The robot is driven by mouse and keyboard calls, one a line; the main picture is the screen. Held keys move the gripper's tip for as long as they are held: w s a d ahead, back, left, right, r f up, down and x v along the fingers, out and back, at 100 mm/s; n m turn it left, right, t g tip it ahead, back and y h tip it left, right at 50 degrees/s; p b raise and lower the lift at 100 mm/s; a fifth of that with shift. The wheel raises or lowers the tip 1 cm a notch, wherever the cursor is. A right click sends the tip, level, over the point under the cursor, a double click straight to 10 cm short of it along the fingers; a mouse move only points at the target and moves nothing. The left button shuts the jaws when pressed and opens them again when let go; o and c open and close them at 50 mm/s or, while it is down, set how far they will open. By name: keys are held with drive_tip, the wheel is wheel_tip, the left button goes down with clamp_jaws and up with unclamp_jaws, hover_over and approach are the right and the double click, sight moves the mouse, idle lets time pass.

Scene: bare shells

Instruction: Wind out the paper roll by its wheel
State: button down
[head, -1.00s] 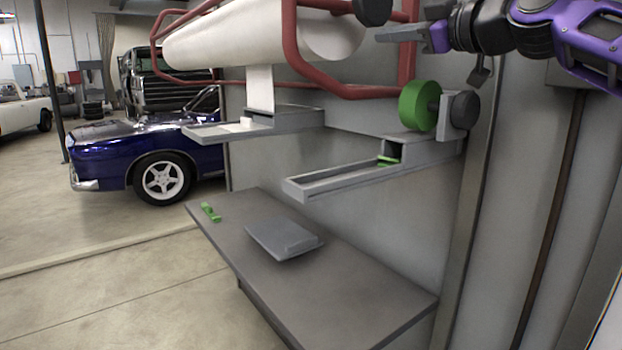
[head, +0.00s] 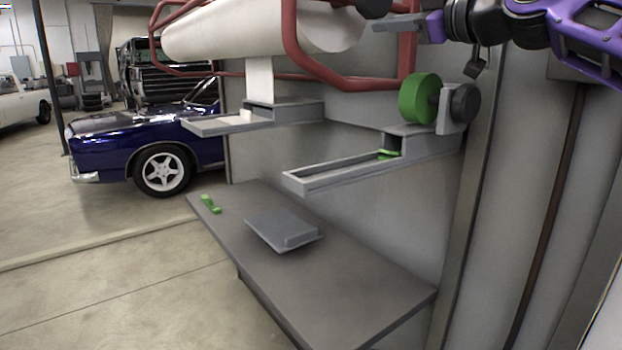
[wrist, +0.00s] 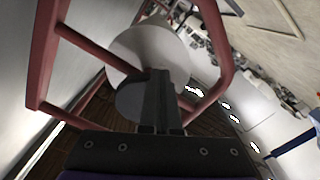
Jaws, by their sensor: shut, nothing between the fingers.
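The large white paper roll (head: 250,32) hangs in a red tube frame (head: 291,45) at the top of the head view. A strip of its paper (head: 259,80) hangs down to a grey tray (head: 205,127). A dark wheel (head: 373,8) is at the roll's right end, cut off by the picture's top edge. My gripper (head: 382,24) is shut and empty, with its fingertips just below the wheel. In the wrist view my fingers (wrist: 160,75) overlap the dark wheel (wrist: 130,98) and the roll's white end (wrist: 135,50); I cannot tell whether they touch.
A green roll (head: 418,98) with a dark knob (head: 465,103) sits below my gripper, above a second grey tray (head: 330,178). A grey table (head: 330,275) below holds a grey plate (head: 283,232) and a green piece (head: 210,204). The red frame stands close to my fingers.

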drive_tip(key=shift+w+d+r+p, duration=0.35)
drive_tip(key=shift+d+r+p, duration=0.05)
drive_tip(key=shift+d+p, duration=0.05)
idle(0.4)
drive_tip(key=shift+w+d+r+p, duration=0.65)
drive_tip(key=shift+d+p, duration=0.2)
drive_tip(key=shift+p, duration=0.25)
drive_tip(key=shift+w+d+r, duration=0.1)
drive_tip(key=shift+r, duration=0.05)
drive_tip(key=shift+d+f, duration=0.15)
drive_tip(key=shift+f, duration=0.1)
drive_tip(key=b+v, duration=0.2)
drive_tip(key=v, duration=0.4)
drive_tip(key=shift+w+d+f, duration=0.1)
drive_tip(key=shift+w+d, duration=0.05)
